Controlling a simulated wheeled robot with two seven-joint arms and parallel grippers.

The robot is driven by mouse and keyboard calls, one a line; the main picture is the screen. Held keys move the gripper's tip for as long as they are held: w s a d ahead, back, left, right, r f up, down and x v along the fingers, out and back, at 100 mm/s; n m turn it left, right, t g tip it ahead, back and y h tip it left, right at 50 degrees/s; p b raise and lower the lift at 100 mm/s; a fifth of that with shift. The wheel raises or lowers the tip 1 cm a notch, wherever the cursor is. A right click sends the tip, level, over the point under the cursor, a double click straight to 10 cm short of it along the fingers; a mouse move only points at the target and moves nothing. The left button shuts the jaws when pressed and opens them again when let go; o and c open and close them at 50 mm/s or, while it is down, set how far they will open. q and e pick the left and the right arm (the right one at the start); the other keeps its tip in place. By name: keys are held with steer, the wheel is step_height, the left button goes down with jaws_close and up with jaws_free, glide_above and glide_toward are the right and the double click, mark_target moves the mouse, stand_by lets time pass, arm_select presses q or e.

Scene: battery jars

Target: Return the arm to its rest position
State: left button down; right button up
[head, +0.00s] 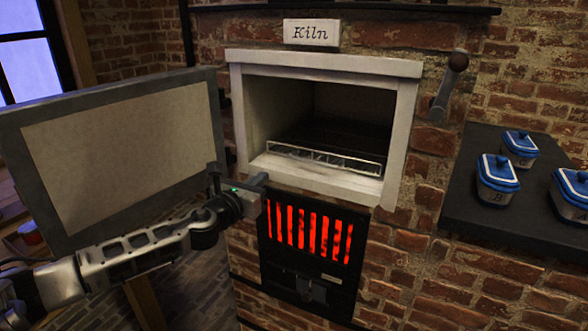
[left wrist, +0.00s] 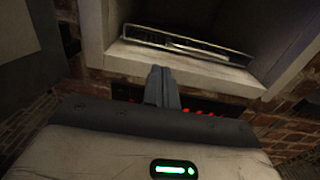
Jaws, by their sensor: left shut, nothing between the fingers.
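My left arm comes in from the left in the head view. Its gripper (head: 238,180) is in front of the lower left corner of the kiln opening, near the inner edge of the open door. In the left wrist view the gripper's fingers (left wrist: 162,88) are together with nothing between them, pointing toward the kiln's sill. My right gripper is not in either view.
The kiln door (head: 110,160) stands open at the left. The kiln chamber holds a wire rack (head: 322,160). Below it, a grate (head: 310,232) glows red. At the right, several blue-lidded jars (head: 497,172) stand on a dark shelf (head: 462,205). A lever (head: 448,85) sits on the brick wall.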

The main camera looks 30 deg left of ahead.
arm_select(q)
steer(key=s+d+f+n+g+h, duration=0.2)
steer(key=s+d+f+n, duration=0.4)
steer(key=d+f+n, duration=0.2)
steer(key=s+d+f+n+g+h, duration=0.1)
steer(key=s+d+f+n+g, duration=0.2)
steer(key=s+d+f+n, duration=0.45)
steer(key=s+d+f+n+g+h+p, duration=0.1)
steer(key=s+d+f+n, duration=0.3)
steer(key=s+d+n, duration=0.7)
steer(key=d+n+g+h, duration=0.1)
steer(key=n, duration=0.5)
steer(key=shift+s+d, duration=0.35)
steer(key=shift+s, duration=0.05)
